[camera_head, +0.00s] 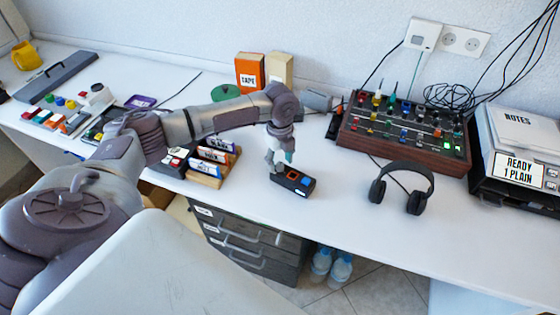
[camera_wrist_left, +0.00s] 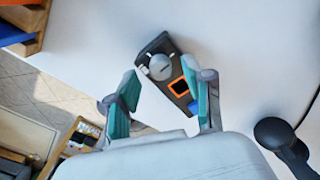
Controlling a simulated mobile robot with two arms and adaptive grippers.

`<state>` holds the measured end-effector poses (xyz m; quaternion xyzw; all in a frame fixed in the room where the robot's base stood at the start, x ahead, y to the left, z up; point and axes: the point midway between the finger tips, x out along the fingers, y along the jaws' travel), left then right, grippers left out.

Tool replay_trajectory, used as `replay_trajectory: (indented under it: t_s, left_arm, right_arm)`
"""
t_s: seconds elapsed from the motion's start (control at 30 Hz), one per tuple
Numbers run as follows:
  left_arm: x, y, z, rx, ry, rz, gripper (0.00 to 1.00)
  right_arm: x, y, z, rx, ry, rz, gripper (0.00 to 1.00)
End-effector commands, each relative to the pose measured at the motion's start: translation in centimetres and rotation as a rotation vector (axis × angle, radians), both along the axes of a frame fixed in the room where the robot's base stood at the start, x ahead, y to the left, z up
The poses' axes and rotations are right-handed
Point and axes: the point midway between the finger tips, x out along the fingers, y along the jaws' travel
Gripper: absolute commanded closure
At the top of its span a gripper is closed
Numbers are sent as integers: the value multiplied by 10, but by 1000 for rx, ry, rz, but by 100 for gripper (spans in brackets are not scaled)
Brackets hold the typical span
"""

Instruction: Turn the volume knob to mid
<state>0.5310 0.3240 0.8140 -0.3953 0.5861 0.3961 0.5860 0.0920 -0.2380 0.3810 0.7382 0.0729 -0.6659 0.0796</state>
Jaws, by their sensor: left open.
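A small dark box (camera_head: 294,183) lies near the front edge of the white desk. In the left wrist view, the box (camera_wrist_left: 178,90) carries a round grey knob (camera_wrist_left: 160,67) at one end and an orange-framed square (camera_wrist_left: 179,87) beside it. A small light part projects beside the knob; its setting is too small to read. My left gripper (camera_head: 281,160) is above the knob end of the box, which it partly hides in the head view. Its teal-padded fingers (camera_wrist_left: 162,103) are open and apart, with nothing between them. My right gripper is not in view.
Black headphones (camera_head: 403,187) lie right of the box, with bare desk between. A mixer (camera_head: 402,133) with many knobs stands behind. A printer-like machine (camera_head: 515,150) stands far right.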

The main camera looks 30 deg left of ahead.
Motion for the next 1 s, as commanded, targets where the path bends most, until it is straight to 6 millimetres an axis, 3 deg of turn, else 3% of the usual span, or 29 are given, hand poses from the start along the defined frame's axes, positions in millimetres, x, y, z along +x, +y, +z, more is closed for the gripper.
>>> replay_trajectory:
  t_s: [0.2,0.43,0.73,1.0]
  left_arm:
    - [0,0,-11,1,-1,1,49]
    - [0,0,-11,1,-1,1,49]
    - [0,0,-11,1,-1,1,99]
    - [0,-1,-8,-2,1,-29,100]
  right_arm:
    - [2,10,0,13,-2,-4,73]
    - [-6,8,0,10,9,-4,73]
    - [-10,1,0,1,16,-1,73]
    - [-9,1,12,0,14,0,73]
